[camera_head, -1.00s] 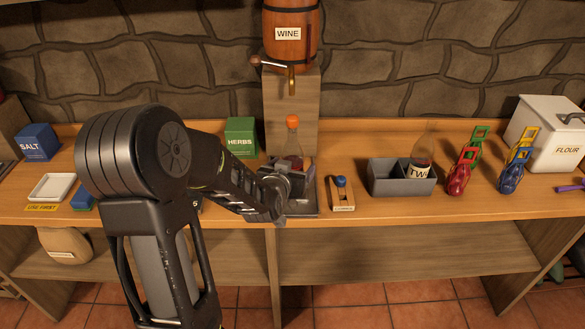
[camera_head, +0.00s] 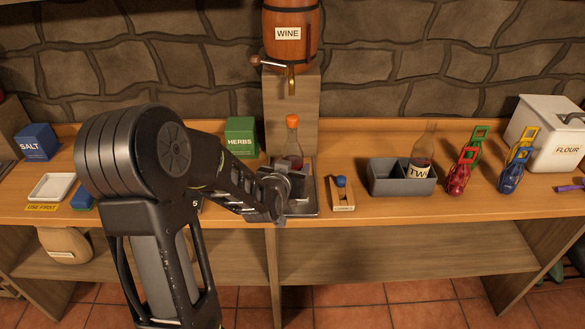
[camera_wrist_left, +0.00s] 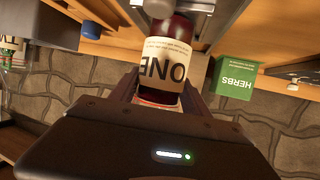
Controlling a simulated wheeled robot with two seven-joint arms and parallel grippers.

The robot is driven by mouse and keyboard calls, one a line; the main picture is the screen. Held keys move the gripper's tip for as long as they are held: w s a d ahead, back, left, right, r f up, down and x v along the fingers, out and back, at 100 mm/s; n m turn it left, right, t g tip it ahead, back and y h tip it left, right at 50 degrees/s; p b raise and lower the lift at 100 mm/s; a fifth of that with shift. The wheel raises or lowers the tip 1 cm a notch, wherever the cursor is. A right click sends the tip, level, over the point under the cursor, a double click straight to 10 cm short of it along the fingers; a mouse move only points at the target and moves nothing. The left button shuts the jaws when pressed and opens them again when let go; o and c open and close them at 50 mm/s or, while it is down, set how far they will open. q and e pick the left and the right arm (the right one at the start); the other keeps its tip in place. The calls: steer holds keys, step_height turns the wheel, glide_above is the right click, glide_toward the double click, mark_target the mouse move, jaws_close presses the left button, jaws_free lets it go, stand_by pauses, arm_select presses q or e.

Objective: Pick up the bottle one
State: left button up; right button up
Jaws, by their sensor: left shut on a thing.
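A clear bottle with dark red liquid and an orange cap (camera_head: 292,140) stands upright on the metal tray below the wine barrel. In the left wrist view its label, upside down, reads ONE (camera_wrist_left: 167,62). My left gripper (camera_wrist_left: 160,92) is shut on this bottle, with a finger on each side. In the head view my left gripper (camera_head: 280,190) is at the front of the bottle, and my wrist hides the bottle's lower part. I cannot tell whether the bottle's base touches the tray. My right gripper is not in view.
A grey two-part crate (camera_head: 385,187) holds another bottle (camera_head: 422,152) in its right compartment. The wine barrel's tap (camera_head: 291,82) hangs above. A green HERBS box (camera_head: 240,136) stands behind left.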

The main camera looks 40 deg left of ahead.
mark_target(291, 137)
arm_select(q)
jaws_close()
steer(key=shift+r, duration=0.1)
stand_by(0.3)
step_height(291, 137, up, 10)
steer(key=shift+p, duration=1.2)
